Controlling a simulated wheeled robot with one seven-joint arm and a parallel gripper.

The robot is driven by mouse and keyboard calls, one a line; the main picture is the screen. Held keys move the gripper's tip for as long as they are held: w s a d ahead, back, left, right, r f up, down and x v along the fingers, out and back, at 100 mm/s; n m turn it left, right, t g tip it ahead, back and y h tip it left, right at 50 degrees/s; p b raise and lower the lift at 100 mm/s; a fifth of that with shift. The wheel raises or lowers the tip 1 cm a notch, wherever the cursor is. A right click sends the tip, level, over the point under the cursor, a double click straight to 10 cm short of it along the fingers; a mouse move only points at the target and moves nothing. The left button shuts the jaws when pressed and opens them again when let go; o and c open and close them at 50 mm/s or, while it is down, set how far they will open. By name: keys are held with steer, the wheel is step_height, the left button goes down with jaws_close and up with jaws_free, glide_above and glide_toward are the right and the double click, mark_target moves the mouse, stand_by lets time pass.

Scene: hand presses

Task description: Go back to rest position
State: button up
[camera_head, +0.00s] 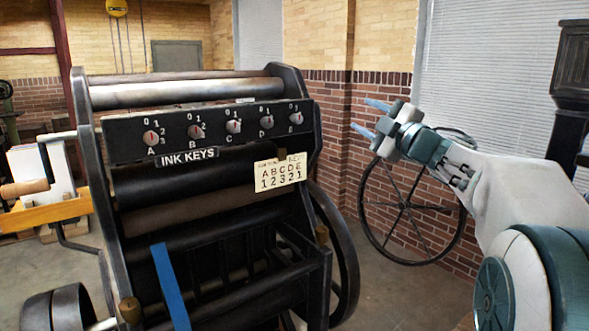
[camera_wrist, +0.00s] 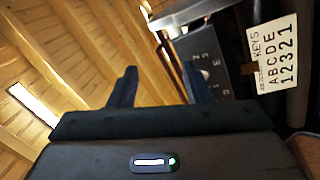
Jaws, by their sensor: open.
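My gripper (camera_head: 368,117) is open and empty, raised to the right of the press with its two blue fingers pointing left toward it. A gap separates it from the press. In the wrist view its fingers (camera_wrist: 155,88) stand apart with nothing between them. The black press (camera_head: 210,200) has a panel marked INK KEYS (camera_head: 187,157) with knobs labelled A to E. A cream card (camera_head: 279,173) on its front right reads A B C D E over 1 2 3 2 1. The card (camera_wrist: 279,57) and part of the panel (camera_wrist: 208,62) also show in the wrist view.
A spoked wheel (camera_head: 408,208) stands against the brick wall behind my arm. A blue strip (camera_head: 170,287) hangs on the press front. A wooden-handled device (camera_head: 45,190) stands at the left. Open floor (camera_head: 420,290) lies between the press and my arm.

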steer(key=s+d+f+m+g+h, duration=0.1)
steer(key=s+d+f+m+h, duration=0.15)
steer(key=f+m+h, duration=0.2)
steer(key=s+d+f+m+g+h+p, duration=0.1)
steer(key=s+f+m+h, duration=0.25)
steer(key=f+m, duration=0.2)
steer(key=s+d+f+m+g+h, duration=0.1)
steer(key=s+f+m+h, duration=0.1)
steer(key=f+m+h, duration=0.25)
steer(key=s+a+f+m+g+y, duration=0.1)
steer(key=s+a+f+m+g, duration=0.1)
steer(key=s+f+g, duration=0.3)
steer(key=s+a+f+m+g+y+p, duration=0.1)
steer(key=s+a+f+m+g, duration=0.2)
steer(key=s+f, duration=1.1)
steer(key=s+a+g, duration=0.2)
steer(key=s+g, duration=0.1)
steer(key=s, duration=0.2)
steer(key=shift+s+a+f+g, duration=0.15)
steer(key=shift+s+f+g, duration=0.1)
steer(key=shift+s+g, duration=0.1)
